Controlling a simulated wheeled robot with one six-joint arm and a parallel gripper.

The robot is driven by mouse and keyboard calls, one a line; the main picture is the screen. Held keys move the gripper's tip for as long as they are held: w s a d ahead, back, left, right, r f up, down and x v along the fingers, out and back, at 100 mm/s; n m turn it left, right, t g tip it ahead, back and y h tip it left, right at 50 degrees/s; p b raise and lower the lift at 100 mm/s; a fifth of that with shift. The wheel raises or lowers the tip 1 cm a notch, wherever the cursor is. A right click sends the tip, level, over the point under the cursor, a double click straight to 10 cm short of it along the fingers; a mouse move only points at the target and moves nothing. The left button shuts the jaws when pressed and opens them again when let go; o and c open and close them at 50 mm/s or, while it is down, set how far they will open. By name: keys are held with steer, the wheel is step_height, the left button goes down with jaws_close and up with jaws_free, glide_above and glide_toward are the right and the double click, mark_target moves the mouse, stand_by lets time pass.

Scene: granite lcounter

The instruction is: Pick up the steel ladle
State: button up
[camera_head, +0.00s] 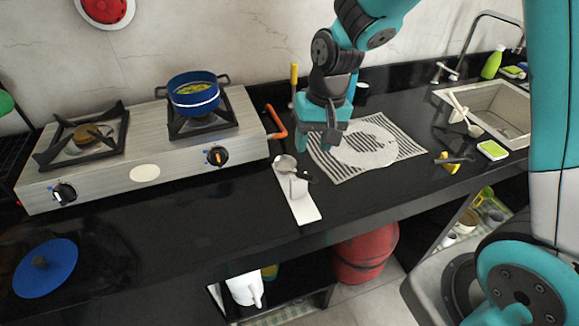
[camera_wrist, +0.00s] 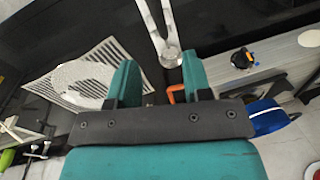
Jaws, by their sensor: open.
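The steel ladle (camera_head: 285,164) lies at the back end of a narrow white rest (camera_head: 306,212) on the black counter, right of the stove. Its round bowl shows, with a dark part to its right. In the wrist view a shiny metal piece, which looks like the ladle (camera_wrist: 170,57), lies just beyond the fingers; the exact parts are hard to tell. My gripper (camera_head: 323,142) points down above the counter, behind and to the right of the ladle. It is open, with nothing between its teal fingers (camera_wrist: 160,80), and apart from the ladle.
A steel stove (camera_head: 120,178) with a blue pot (camera_head: 195,98) stands left. An orange hose (camera_head: 277,122) runs beside the ladle. A striped cloth with a pale disc (camera_head: 372,145) lies right, before the sink (camera_head: 500,115). A blue lid (camera_head: 45,275) lies front left.

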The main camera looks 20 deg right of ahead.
mark_target(305, 178)
steer(key=f, duration=0.3)
steer(key=a+f+p, duration=0.1)
steer(key=f, duration=0.2)
steer(key=f+p, duration=0.1)
steer(key=f, duration=0.2)
steer(key=shift+s+a+f, duration=0.1)
steer(key=shift+a+f, duration=0.2)
steer(key=shift+f, duration=0.1)
steer(key=shift+f, duration=0.25)
steer(key=shift+c, duration=0.2)
jaws_close()
